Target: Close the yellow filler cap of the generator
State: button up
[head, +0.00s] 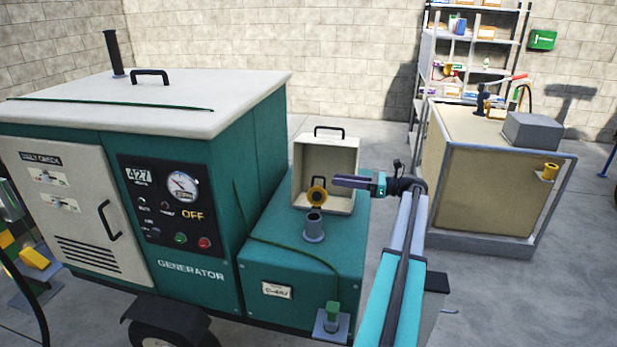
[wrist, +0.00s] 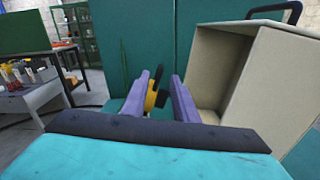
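The yellow filler cap (head: 317,196) stands tipped up and open at the back of the grey filler neck (head: 314,230), on the green lower deck of the generator (head: 215,210). The neck's mouth is uncovered. My gripper (head: 337,181) is just to the right of the cap in the head view, with its fingers pointing left. In the wrist view the two purple fingers of my gripper (wrist: 163,90) are apart. The yellow cap (wrist: 151,97) shows in the gap between them, beyond or near the tips, partly hidden by the left finger. I cannot tell if they touch.
A beige open-fronted box (head: 342,172) with a black handle stands behind the neck, close to my gripper; its wall (wrist: 245,75) fills the wrist view's right. A thin green hose (head: 280,246) lies across the deck. A workbench (head: 480,170) stands to the right.

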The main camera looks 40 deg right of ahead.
aim_at(317, 177)
jog(key=p+x, duration=0.2)
jog(key=x, duration=1)
jog(key=shift+d, duration=0.1)
grip_shut()
